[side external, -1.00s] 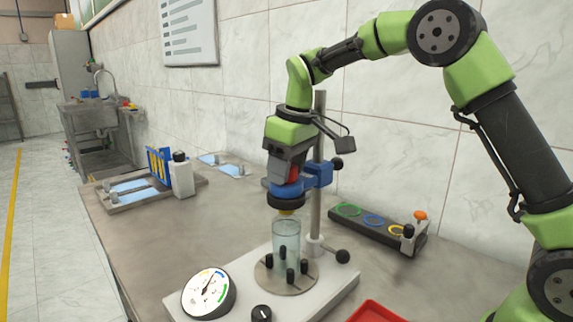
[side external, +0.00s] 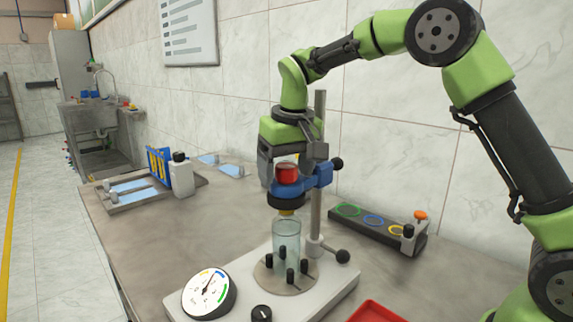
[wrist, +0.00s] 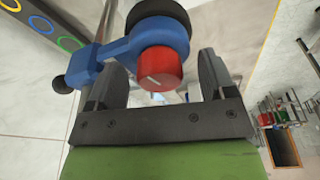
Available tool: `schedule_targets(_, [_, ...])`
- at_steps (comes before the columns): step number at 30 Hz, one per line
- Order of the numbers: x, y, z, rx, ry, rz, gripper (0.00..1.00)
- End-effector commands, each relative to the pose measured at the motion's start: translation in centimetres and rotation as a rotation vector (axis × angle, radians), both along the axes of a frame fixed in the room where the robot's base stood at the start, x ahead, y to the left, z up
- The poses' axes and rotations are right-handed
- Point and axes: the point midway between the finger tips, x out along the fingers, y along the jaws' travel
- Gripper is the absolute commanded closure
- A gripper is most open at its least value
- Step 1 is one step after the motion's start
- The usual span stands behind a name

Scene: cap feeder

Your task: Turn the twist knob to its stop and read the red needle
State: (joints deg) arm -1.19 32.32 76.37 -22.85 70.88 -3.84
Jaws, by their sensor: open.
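The red twist knob (side external: 287,172) sits on top of the blue head (side external: 318,177) on the metal post. In the wrist view the knob (wrist: 160,68) has a white line on its face and appears between my two spread fingers, with space on both sides. My gripper (side external: 281,164) is open, behind and partly above the knob in the side view; its fingers are partly hidden. A round white dial (side external: 207,293) stands at the front left of the base. Its needle points up and slightly right; its colour and exact reading are too small to tell.
A clear container (side external: 286,238) stands among black pegs on the round plate under the head. A black knob (side external: 261,314) is on the white base (side external: 338,290). A strip with coloured rings (side external: 370,226) lies behind right, and a red tray (side external: 375,311) is at the front.

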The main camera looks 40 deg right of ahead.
Motion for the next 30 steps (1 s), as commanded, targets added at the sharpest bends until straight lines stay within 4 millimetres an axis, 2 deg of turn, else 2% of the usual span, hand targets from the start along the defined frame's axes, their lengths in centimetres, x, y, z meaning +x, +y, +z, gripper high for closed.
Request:
schedule_targets(24, [0.1, 0.0, 6.3, -0.001, -0.003, 0.001, 0.23])
schedule_targets(30, [0.0, 0.0, 7.0, 0.001, -0.001, 0.0, 0.23])
